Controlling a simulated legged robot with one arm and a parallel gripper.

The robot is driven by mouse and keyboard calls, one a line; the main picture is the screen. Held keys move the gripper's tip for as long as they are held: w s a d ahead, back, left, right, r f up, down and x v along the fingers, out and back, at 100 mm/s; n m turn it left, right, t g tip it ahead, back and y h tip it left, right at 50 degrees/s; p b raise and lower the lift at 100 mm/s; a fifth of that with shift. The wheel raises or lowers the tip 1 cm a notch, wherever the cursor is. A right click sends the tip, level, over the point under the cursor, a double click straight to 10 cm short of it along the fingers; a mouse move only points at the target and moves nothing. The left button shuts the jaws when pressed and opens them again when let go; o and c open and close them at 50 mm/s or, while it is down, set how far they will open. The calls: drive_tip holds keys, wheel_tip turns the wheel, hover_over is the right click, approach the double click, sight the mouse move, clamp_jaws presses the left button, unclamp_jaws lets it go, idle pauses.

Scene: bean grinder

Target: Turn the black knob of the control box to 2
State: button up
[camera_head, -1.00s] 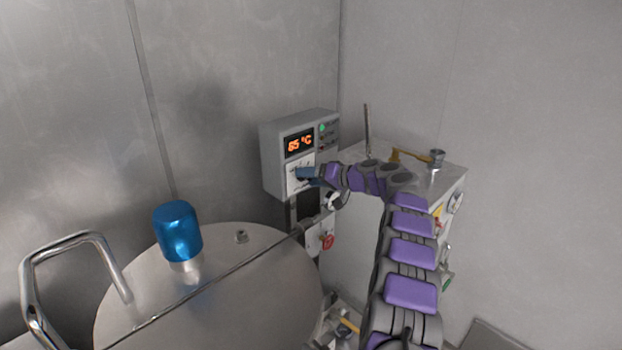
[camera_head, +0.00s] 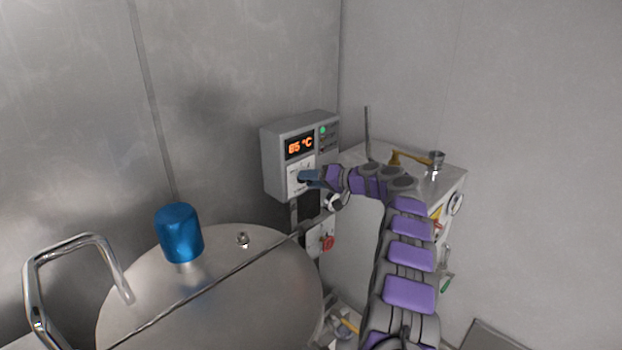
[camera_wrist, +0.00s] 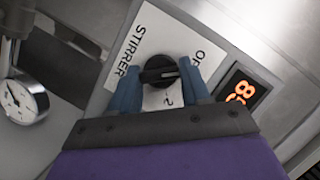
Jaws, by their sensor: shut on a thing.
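The grey control box (camera_head: 274,162) is mounted on the left wall, with an orange display reading 85 °C. Its black knob (camera_wrist: 159,71) shows in the wrist view on a white label with "STIRRER" and "OF", the rest of the second word being cut off or covered. A digit that looks like a 2 lies just below the knob there. My gripper (camera_head: 305,177) is at the box's white panel. In the wrist view its two blue fingers (camera_wrist: 160,80) are on either side of the knob, shut on it. The knob's pale pointer line lies toward the right finger.
A steel vessel lid (camera_head: 220,300) with a blue cap (camera_head: 178,232) and a bent metal handle (camera_head: 72,243) fills the lower left. A red knob (camera_head: 327,243) sits below the box. A round gauge (camera_wrist: 24,99) is at left in the wrist view.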

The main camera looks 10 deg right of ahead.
drive_tip(key=m+y+p, duration=0.1)
drive_tip(key=m, duration=0.2)
drive_tip(key=f+m+t+y+p, duration=0.1)
drive_tip(key=m, duration=0.3)
drive_tip(key=m+y+p, duration=0.1)
drive_tip(key=m+y, duration=0.1)
drive_tip(key=m, duration=0.2)
drive_tip(key=shift+d+f+p, duration=0.1)
drive_tip(key=shift+f+p, duration=0.05)
drive_tip(key=shift+p, duration=0.2)
drive_tip(key=shift+f+m+t+b, duration=0.1)
drive_tip(key=shift+m+t+b, duration=0.15)
drive_tip(key=shift+m+t, duration=0.8)
drive_tip(key=shift+m+t+b, duration=0.2)
drive_tip(key=shift+m+t, duration=0.15)
drive_tip(key=shift+m, duration=1.3)
drive_tip(key=o, duration=1)
drive_tip(key=shift+w+y, duration=0.1)
drive_tip(key=shift+y, duration=0.2)
drive_tip(key=shift+o, duration=0.3)
drive_tip(key=p+v, duration=0.1)
drive_tip(key=v, duration=1.6)
drive_tip(key=shift+s+d, duration=0.2)
drive_tip(key=shift+d, duration=0.05)
